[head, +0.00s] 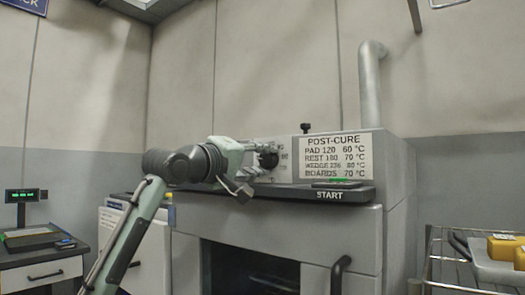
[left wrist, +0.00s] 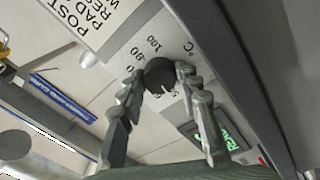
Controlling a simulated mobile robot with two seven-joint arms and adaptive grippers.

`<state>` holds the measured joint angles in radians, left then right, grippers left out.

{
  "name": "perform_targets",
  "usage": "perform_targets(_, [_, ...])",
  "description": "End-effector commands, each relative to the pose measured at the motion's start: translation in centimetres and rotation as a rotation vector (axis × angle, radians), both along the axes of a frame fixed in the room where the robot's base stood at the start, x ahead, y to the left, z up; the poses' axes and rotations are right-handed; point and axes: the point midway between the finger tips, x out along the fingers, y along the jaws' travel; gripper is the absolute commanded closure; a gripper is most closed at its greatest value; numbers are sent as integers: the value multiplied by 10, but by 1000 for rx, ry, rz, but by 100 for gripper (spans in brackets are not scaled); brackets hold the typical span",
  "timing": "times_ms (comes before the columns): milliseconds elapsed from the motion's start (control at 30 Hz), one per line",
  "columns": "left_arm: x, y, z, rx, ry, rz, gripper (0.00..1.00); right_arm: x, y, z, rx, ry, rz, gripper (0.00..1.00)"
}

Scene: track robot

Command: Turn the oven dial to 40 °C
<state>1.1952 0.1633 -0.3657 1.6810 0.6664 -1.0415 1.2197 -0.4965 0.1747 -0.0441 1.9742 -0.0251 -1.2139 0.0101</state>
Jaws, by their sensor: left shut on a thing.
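The oven (head: 350,228) stands ahead with a black round dial (head: 268,158) on its upper front panel. In the left wrist view the dial (left wrist: 160,72) sits between the two fingers of my left gripper (left wrist: 160,78), which is shut on it. A pale pointer mark shows on the dial's lower part in that view. Printed numbers and a °C mark ring the dial; 100 is legible, but the fingers hide some others, so I cannot tell the exact setting. In the head view my left gripper (head: 256,157) reaches the dial from the left. My right gripper is not in view.
A POST-CURE sign (head: 337,156) is right of the dial. A dark ledge marked START (head: 330,195) juts out below. A green display (left wrist: 207,127) is beside the dial. A wire rack (head: 430,262) with yellow blocks stands right; a bench (head: 40,268) stands left.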

Motion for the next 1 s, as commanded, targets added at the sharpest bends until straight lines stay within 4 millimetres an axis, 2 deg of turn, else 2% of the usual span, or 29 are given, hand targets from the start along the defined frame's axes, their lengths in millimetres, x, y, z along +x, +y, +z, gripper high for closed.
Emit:
perform_targets(33, [0,0,5,-41,27,0,96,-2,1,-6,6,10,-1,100])
perform_targets(233, [0,0,5,-195,138,0,96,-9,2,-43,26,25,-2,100])
perform_targets(300, [0,0,4,-247,177,0,96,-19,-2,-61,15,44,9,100])
perform_targets(433, [0,0,3,-337,240,1,96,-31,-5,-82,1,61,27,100])
perform_targets(633, [0,0,2,-450,322,1,96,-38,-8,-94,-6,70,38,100])
perform_targets(1000, [0,0,1,-558,402,1,96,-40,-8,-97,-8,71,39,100])
